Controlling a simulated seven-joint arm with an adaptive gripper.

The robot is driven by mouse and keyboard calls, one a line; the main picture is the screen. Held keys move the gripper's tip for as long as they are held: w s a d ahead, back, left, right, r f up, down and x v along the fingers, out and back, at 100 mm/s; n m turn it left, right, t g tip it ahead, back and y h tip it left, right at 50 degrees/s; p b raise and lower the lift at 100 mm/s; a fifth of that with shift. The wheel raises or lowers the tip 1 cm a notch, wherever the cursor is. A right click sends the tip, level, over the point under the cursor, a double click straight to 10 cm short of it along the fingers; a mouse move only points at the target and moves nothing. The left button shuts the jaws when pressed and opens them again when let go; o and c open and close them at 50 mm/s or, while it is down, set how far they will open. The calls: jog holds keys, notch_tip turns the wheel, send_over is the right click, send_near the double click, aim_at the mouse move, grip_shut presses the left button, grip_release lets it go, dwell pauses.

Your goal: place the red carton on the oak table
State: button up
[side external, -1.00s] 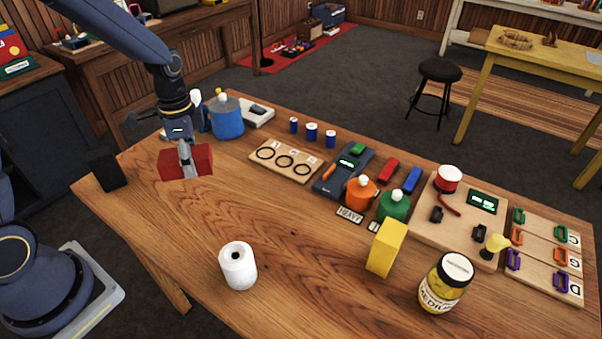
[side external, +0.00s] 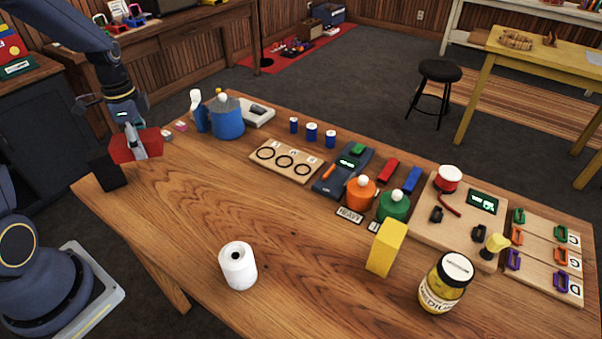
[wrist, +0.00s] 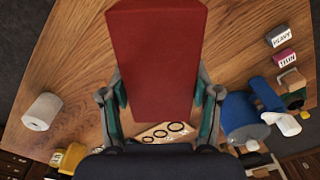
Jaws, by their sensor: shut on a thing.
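The red carton (side external: 124,148) is between the fingers of my gripper (side external: 136,142) near the far left corner of the oak table (side external: 205,210) in the side view. In the wrist view the red carton (wrist: 155,60) fills the upper middle, with a finger of my gripper (wrist: 158,100) pressed on each side. The gripper is shut on it. The carton appears held above the tabletop, but its exact height is hard to tell. The oak table (wrist: 75,75) lies behind it in the wrist view.
A blue tank (side external: 227,120) stands to the right. A white roll (side external: 238,267) and a yellow block (side external: 386,248) stand nearer the front. The table's left middle is clear.

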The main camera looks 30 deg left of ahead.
jog(key=w+a+f, duration=0.2)
jog(key=w, duration=0.3)
send_over(179, 159)
jog(key=s, duration=0.1)
jog(key=f, duration=0.5)
jog(key=shift+s+d, duration=0.1)
jog(key=shift+d, duration=0.1)
jog(key=shift+a+f, duration=0.1)
jog(key=shift+f, duration=0.15)
jog(key=shift+w+a+f, duration=0.1)
jog(key=shift+w+f, duration=0.1)
jog(key=shift+f, duration=0.45)
jog(key=shift+w+a+f, duration=0.1)
jog(key=shift+w+f, duration=0.1)
jog(key=shift+f, duration=0.4)
jog(key=shift+w+f, duration=0.2)
jog(key=shift+f, duration=0.45)
jog(key=shift+f, duration=0.1)
jog(key=o, duration=1.3)
jog(key=shift+f, duration=0.1)
jog(key=shift+o, duration=0.2)
